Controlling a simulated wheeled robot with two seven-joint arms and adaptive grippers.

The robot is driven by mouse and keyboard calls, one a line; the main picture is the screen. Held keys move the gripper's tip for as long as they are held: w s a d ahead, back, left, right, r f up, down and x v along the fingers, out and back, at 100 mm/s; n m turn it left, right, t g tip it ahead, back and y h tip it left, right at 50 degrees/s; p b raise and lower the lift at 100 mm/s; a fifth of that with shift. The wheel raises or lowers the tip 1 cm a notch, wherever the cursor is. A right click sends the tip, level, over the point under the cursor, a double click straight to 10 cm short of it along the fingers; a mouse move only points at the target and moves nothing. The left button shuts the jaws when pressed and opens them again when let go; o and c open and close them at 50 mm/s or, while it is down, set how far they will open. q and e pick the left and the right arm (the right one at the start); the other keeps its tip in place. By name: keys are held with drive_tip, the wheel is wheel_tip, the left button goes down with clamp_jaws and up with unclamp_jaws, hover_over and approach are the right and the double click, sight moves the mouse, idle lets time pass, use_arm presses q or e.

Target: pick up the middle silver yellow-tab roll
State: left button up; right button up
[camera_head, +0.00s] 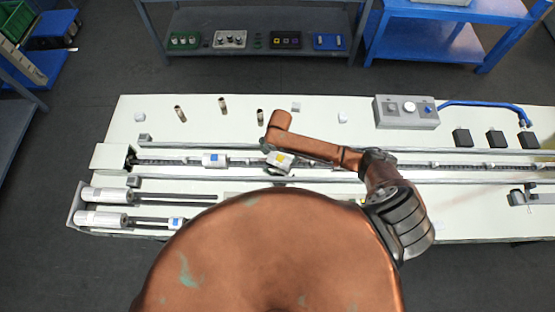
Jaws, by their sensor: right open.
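A small silver-white roll with a yellow tab (279,158) lies in the middle of the long rail on the white table, tilted in the picture. My right arm reaches in from the right, and its copper link passes just above this roll. My right gripper (280,170) is at the yellow-tab roll, open; its fingers are small and partly hidden, so I cannot tell whether they touch it. A similar roll with a blue tab (213,160) lies on the same rail to the left. My left gripper is not in view.
Two silver cylinders (106,195) and another blue-tab piece (176,222) lie at the table's left front. A grey control box (406,111) with a blue hose stands at the back right. Small brown cylinders (180,113) stand along the back. A large copper part of mine hides the front middle.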

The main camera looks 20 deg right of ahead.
sight(280, 157)
drive_tip(key=f, duration=0.2)
drive_tip(key=shift+w+d+f, duration=0.15)
drive_tip(key=shift+d+f, duration=0.1)
drive_tip(key=shift+f, duration=0.1)
drive_tip(key=shift+a+f, duration=0.1)
drive_tip(key=shift+f, duration=0.25)
drive_tip(key=shift+c, duration=0.8)
drive_tip(key=c, duration=0.5)
drive_tip(key=shift+c, duration=1.4)
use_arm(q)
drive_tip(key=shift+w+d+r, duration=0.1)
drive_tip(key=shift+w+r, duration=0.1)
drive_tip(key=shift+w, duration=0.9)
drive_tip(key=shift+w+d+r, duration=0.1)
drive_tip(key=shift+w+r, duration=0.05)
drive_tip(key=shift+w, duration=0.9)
use_arm(e)
drive_tip(key=c, duration=0.6)
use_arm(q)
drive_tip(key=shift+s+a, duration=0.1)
